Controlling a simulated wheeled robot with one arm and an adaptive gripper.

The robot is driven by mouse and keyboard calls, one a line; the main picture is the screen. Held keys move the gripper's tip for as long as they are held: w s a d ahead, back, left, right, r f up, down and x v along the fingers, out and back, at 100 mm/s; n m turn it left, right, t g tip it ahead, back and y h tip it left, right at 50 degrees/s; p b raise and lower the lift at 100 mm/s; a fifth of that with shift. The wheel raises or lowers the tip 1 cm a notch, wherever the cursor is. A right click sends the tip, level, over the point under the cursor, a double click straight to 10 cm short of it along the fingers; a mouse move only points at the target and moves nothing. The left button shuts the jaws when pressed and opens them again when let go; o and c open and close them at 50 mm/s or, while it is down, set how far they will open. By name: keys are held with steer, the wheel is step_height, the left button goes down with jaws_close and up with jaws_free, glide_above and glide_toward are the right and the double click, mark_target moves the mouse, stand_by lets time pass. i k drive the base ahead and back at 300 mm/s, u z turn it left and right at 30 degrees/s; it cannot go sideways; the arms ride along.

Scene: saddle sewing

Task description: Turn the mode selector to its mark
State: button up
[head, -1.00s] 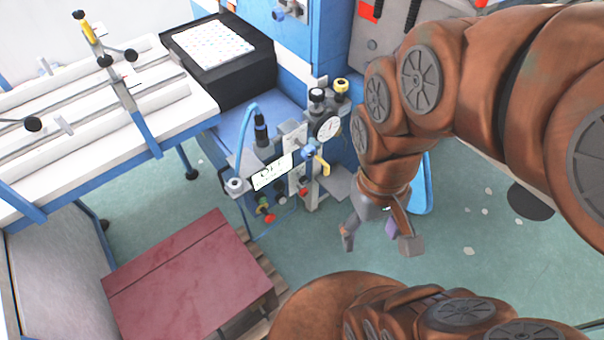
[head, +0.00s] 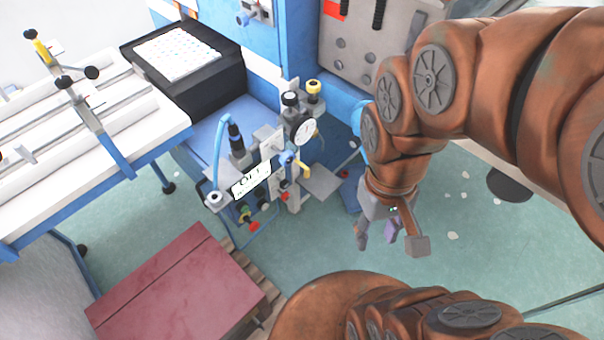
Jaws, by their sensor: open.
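My gripper (head: 391,240) hangs open and empty above the floor, right of the machine's control unit. The control unit carries a small white display (head: 250,183), a green button (head: 243,211), a red button (head: 254,226) and a yellow lever (head: 304,169). Dark knobs sit below and beside the display. I cannot tell which of these is the mode selector, and its mark is too small to make out. My gripper is apart from all of these controls.
A round gauge (head: 305,131) and a yellow-topped knob (head: 314,88) stand above the controls. A grey plate (head: 322,183) juts out towards my gripper. A dark red table (head: 175,290) is at front left, a white rail bench (head: 130,130) at left.

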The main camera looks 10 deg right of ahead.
mark_target(284, 184)
steer(key=z, duration=0.4)
steer(key=k, duration=0.7)
steer(key=u, duration=1.2)
